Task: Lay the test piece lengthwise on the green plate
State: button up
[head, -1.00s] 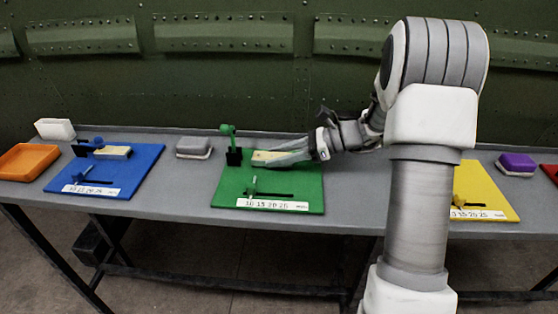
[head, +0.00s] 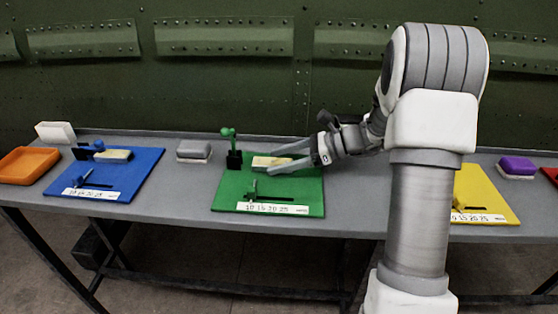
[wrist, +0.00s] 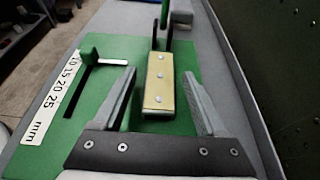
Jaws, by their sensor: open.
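The green plate (head: 228,190) lies on the grey bench in the head view and fills much of the wrist view (wrist: 100,50). My gripper (head: 290,158) is open above the plate. In the wrist view its fingers (wrist: 160,95) stand on both sides of the bar, apart from it.
A green slider in a slot (head: 254,190) and a number scale (head: 272,207) sit along the plate's front. A grey block (head: 194,151) lies left of the plate. A blue plate (head: 140,175) is farther left, a yellow plate (head: 490,200) to the right. The green riveted wall stands behind.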

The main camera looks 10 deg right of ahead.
jog(key=p+v, duration=0.2)
jog(key=v, duration=0.9)
jog(key=shift+s+d+r, duration=0.1)
jog(key=shift+d+r, duration=0.05)
jog(key=s+a+r+n+g+h, duration=0.1)
jog(key=s+a+r+n+h, duration=0.25)
jog(key=s+a+n, duration=0.35)
jog(key=s+a+r+n+g+h, duration=0.2)
jog(key=s+a+r+n+h, duration=0.25)
jog(key=s, duration=0.45)
jog(key=s+d+n+t+h, duration=0.1)
jog(key=s+n+t+h, duration=0.4)
jog(key=s+n, duration=0.4)
notch_tip(320, 180, up, 14)
jog(key=w+n+p, duration=0.1)
jog(key=p, duration=1.4)
jog(key=shift+w+r+g, duration=0.2)
jog(key=shift+g, duration=0.1)
